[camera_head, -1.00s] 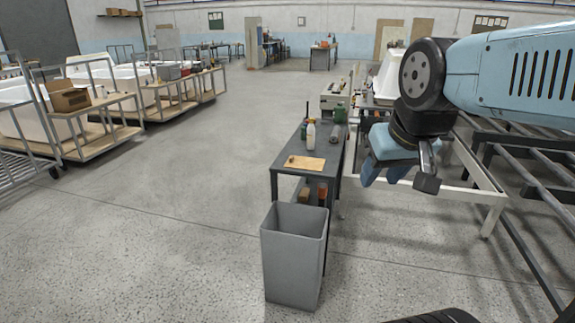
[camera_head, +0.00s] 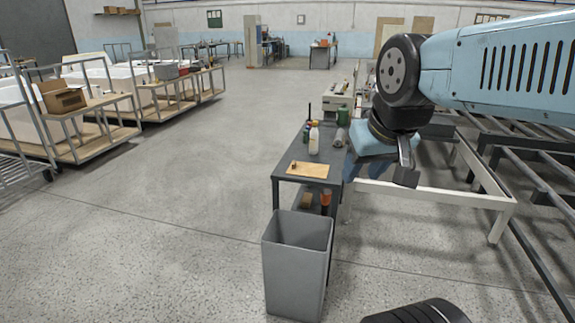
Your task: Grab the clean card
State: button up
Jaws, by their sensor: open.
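A flat tan card (camera_head: 308,170) lies on the near end of the dark grey table (camera_head: 289,158). A small dark thing sits on the card's left part. I cannot tell from here whether the card is clean. My gripper (camera_head: 362,172) hangs to the right of the table, beside its right edge and apart from the card.
A white bottle (camera_head: 314,140), green containers (camera_head: 343,116) and a grey roll stand behind the card. A grey bin (camera_head: 297,262) stands at the table's near end. Metal racks (camera_head: 470,195) fill the right. Carts with tubs (camera_head: 95,100) line the left; the middle floor is clear.

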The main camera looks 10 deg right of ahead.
aim_at(307, 170)
jog(key=u, duration=0.1)
jog(key=i, duration=1.35)
jog(key=z, duration=0.25)
